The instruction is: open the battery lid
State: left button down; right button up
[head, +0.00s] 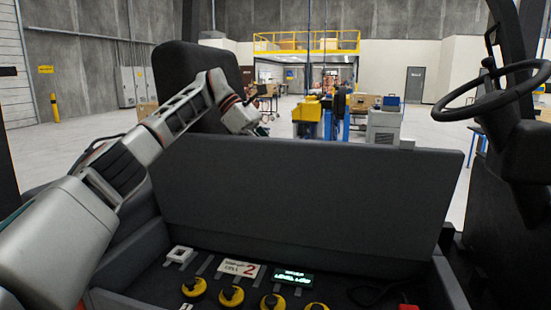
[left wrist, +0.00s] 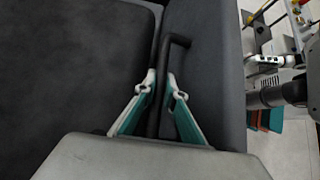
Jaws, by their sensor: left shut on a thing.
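The battery lid (head: 300,195) is a wide dark grey panel, standing raised across the head view above an open compartment. My left arm reaches over from the left to the lid's upper left edge. In the head view its fingertips are hidden behind the wrist and the lid edge. In the left wrist view my left gripper (left wrist: 162,82) is closed around a black bent bar (left wrist: 165,52), a handle whose end turns right. Dark grey surfaces lie on both sides of the bar. My right gripper is not in view.
The compartment holds several yellow-and-black caps (head: 231,296), a sign with a red 2 (head: 238,268) and a lit green display (head: 292,277). A black seat back (head: 190,80) stands behind my left arm. A steering wheel (head: 490,90) is at the right.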

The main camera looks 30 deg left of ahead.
pick_arm(q)
jog(key=c, duration=2.1)
grip_release()
jog(key=shift+v, duration=3.8)
